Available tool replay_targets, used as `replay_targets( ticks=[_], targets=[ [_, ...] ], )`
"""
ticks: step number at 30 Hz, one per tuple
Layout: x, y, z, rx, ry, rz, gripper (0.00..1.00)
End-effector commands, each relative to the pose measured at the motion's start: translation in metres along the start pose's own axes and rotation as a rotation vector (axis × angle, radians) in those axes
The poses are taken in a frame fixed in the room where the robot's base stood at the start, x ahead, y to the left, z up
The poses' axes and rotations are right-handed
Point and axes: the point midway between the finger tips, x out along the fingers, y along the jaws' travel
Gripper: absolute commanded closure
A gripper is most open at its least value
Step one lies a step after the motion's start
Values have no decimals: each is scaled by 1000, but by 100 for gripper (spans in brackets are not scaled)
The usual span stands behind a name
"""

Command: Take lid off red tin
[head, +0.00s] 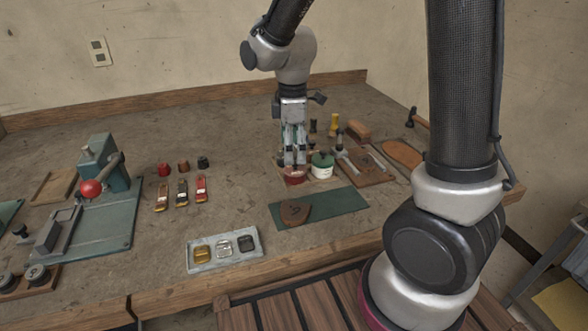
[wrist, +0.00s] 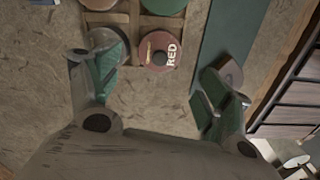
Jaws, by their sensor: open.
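My gripper (wrist: 152,68) is open, one finger on either side of the lid in that view. Nothing is held between the fingers. Whether the fingertips are level with the lid or above it I cannot tell. The fingers partly hide the red tin in the head view.
A white tin with a green lid (head: 322,161) stands close on the right. The green mat (head: 345,200) with a brown leather piece (head: 295,213) lies in front. A small tray (head: 224,260) and several bottles stand around.

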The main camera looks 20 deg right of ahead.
Motion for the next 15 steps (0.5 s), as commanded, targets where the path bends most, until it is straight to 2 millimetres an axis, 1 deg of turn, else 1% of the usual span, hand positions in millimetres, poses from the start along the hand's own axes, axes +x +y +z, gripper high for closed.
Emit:
replay_targets(
  ticks=[6, 9, 15],
  targets=[
    [35, 2, 3, 1, -2, -3, 21],
    [45, 2, 3, 1, -2, -3, 21],
    [48, 2, 3, 2, 0, 0, 21]
  ],
)
